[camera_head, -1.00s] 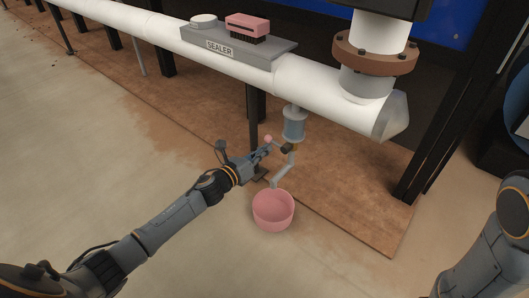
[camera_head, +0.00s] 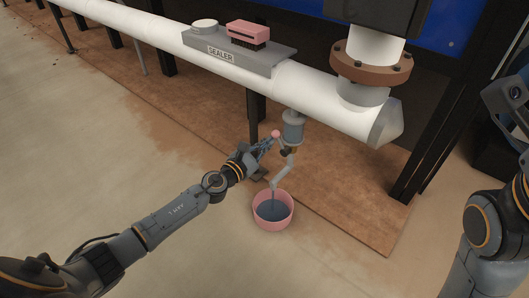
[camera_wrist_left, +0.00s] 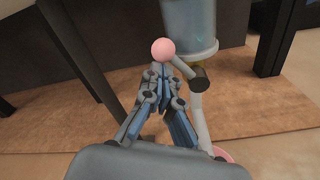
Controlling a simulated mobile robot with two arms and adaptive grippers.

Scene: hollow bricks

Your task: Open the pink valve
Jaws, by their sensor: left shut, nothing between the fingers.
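The pink valve knob (camera_head: 276,134) sits on a short lever at the side of the glass cylinder (camera_head: 292,127) under the white pipe. It also shows in the left wrist view (camera_wrist_left: 163,50), just beyond my fingertips. My left gripper (camera_head: 266,145) is shut and empty, its tips close to the knob; I cannot tell whether they touch it. A grey spout (camera_head: 283,172) runs down from the cylinder to a pink bowl (camera_head: 262,225) on the floor. Dark liquid lies in the bowl. My right arm shows at the right; its gripper is not clearly visible.
A white pipe (camera_head: 310,92) with a grey box labelled SEALER (camera_head: 221,54) crosses above. A pink brush-like block (camera_head: 248,33) lies on the box. Dark posts stand behind. The floor left of the bowl is clear.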

